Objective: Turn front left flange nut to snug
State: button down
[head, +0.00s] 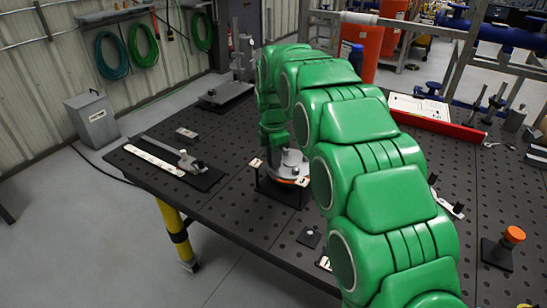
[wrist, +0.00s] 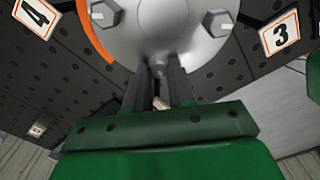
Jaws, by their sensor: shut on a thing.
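A round grey flange (wrist: 160,30) with an orange arc on its left edge fills the top of the wrist view. It also shows in the head view (head: 293,160), on a dark stand. Two hex nuts show on it, a left one (wrist: 105,13) near label 4 and a right one (wrist: 217,22) near label 3. My gripper (wrist: 160,65) has its dark fingers close together at the flange's near side, between these two nuts in the picture. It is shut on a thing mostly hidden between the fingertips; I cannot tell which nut. In the head view my arm hides the fingertips.
The dark perforated table (head: 225,200) carries a caliper-like tool (head: 180,160) at left and an orange-topped post (head: 513,237) at right. A red-edged tray (head: 435,115) lies behind. A grey bin (head: 93,120) stands on the floor. Table between caliper and stand is mostly clear.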

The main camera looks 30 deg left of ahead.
jog(key=shift+m, duration=0.3)
jog(key=shift+w+a+m, duration=0.1)
jog(key=shift+m, duration=2.5)
jog(key=c, duration=1)
grip_release()
jog(key=shift+o, duration=0.2)
jog(key=shift+r, duration=0.1)
notch_tip(320, 180, up, 7)
jog(key=shift+r, duration=0.3)
